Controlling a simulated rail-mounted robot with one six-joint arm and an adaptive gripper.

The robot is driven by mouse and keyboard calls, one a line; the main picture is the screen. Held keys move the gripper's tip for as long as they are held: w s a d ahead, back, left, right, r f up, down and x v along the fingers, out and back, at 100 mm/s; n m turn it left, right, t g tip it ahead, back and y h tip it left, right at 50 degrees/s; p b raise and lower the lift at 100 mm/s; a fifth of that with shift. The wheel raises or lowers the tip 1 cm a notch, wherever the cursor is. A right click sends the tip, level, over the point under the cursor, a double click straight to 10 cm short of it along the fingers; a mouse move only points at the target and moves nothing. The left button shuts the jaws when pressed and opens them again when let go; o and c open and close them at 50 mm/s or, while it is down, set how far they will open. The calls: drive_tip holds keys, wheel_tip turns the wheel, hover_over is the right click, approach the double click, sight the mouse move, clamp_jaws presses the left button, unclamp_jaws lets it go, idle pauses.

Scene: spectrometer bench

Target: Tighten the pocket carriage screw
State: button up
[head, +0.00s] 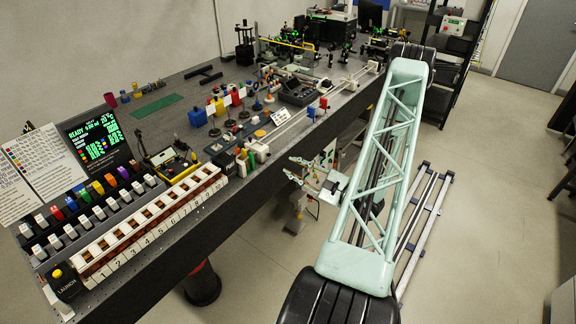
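A long white rack with numbered pockets (150,228) lies along the bench's front edge at the left; it looks like the pocket carriage. I cannot make out its screw at this size. My gripper (290,167) hangs off the bench's front edge, right of the rack and well apart from it. Its two fingers point left and are spread, with nothing visible between them. My pale green arm link partly hides the area behind the gripper.
The dark bench (230,204) runs from front left to back. A yellow-black device (173,164) stands behind the rack. A screen (95,137), coloured vials (97,187) and a launch button box (63,281) crowd the left end. Optics fill the back. Floor in front is clear.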

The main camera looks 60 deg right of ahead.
drive_tip(key=shift+s+a, duration=0.1)
drive_tip(key=shift+s, duration=0.7)
idle(0.4)
